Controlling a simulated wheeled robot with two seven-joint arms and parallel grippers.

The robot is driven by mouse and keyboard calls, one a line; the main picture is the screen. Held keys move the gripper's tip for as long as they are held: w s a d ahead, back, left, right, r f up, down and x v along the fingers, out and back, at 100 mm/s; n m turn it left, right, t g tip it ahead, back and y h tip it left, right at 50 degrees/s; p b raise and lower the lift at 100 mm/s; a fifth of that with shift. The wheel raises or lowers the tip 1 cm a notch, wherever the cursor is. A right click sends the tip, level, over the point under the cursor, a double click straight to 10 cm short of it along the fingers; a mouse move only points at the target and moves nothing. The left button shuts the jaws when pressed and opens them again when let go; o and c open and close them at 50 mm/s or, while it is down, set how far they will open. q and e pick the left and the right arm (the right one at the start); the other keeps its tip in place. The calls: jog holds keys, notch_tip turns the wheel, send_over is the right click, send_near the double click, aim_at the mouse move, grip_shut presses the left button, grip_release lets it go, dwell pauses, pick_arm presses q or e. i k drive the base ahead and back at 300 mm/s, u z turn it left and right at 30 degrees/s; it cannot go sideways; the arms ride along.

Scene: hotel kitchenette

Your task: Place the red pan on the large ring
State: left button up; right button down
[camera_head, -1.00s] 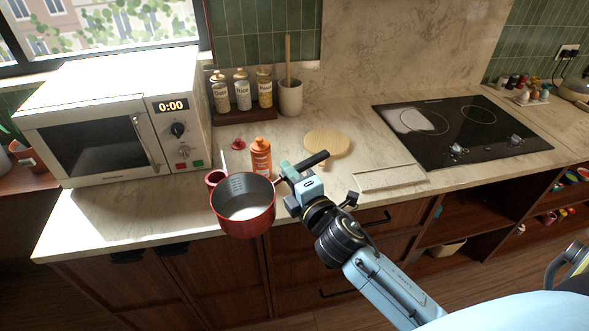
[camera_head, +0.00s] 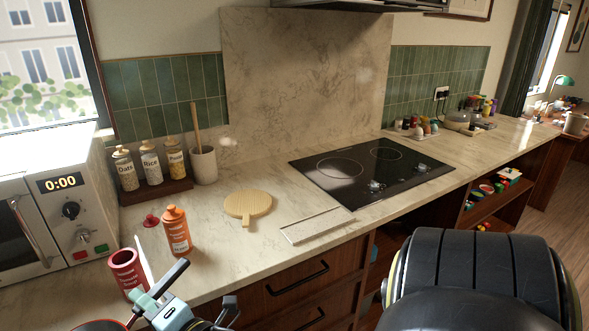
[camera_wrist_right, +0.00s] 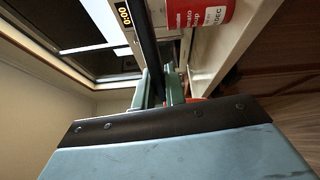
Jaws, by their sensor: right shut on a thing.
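The red pan (camera_head: 98,326) is mostly cut off at the bottom left of the head view; only a bit of its rim shows. Its black handle (camera_head: 174,272) is held in my right gripper (camera_head: 158,292), in front of the counter's left part. In the right wrist view the dark handle (camera_wrist_right: 147,40) runs between the green fingers of my right gripper (camera_wrist_right: 158,88). The black cooktop (camera_head: 372,172) has two marked rings. The larger-looking ring (camera_head: 340,168) is on the left, bare, well right of and beyond the gripper. My left gripper is not in view.
A red can (camera_head: 126,272) and an orange bottle (camera_head: 177,230) stand close to my right gripper. A round wooden board (camera_head: 248,205) and a pale flat panel (camera_head: 317,224) lie between them and the cooktop. The microwave (camera_head: 40,215) is at the left.

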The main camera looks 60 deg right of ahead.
aim_at(348, 161)
jog(key=u, duration=2.4)
jog(key=k, duration=2.85)
jog(key=z, duration=2.55)
jog(key=i, duration=0.5)
jog(key=u, duration=0.05)
